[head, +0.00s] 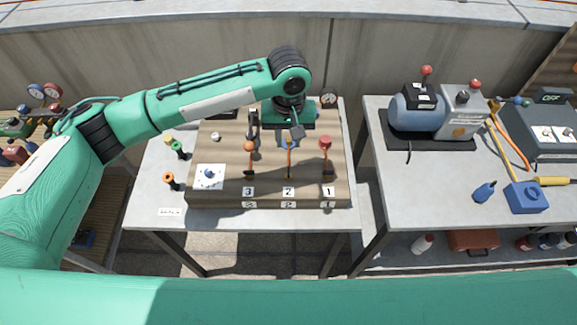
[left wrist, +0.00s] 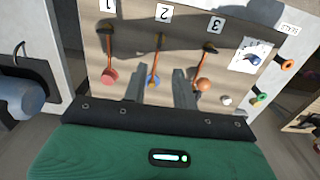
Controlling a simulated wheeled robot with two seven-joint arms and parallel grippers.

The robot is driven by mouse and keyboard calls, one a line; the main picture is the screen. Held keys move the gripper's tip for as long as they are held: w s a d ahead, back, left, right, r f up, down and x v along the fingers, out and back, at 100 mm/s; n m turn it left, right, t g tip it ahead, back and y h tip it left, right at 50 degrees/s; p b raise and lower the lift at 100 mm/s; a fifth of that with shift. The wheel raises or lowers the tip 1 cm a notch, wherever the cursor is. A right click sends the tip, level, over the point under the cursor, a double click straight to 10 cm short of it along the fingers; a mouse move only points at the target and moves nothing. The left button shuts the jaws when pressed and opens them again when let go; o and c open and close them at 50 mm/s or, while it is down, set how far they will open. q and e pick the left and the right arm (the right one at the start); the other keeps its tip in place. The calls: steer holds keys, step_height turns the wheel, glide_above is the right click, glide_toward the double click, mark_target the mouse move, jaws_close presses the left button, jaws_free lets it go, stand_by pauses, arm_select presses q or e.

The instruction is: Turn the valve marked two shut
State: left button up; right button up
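A wooden valve board (head: 225,190) on a grey table carries three orange levers above labels 3, 2 and 1. The valve two lever (head: 289,164) runs away from its label (head: 288,191), with a blue knob partly hidden by my gripper. Contact with the knob cannot be told. My right gripper is not in view.
Valve three's orange-knobbed lever (head: 249,160) and valve one's red-knobbed lever (head: 325,158) stand close on either side. A gauge (head: 329,98) is at the board's back.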

arm_select(q)
step_height(320, 180, down, 13)
steer(key=p, duration=0.2)
steer(key=shift+p, duration=0.35)
steer(key=shift+r, duration=0.1)
steer(key=shift+c, duration=0.2)
jaws_close()
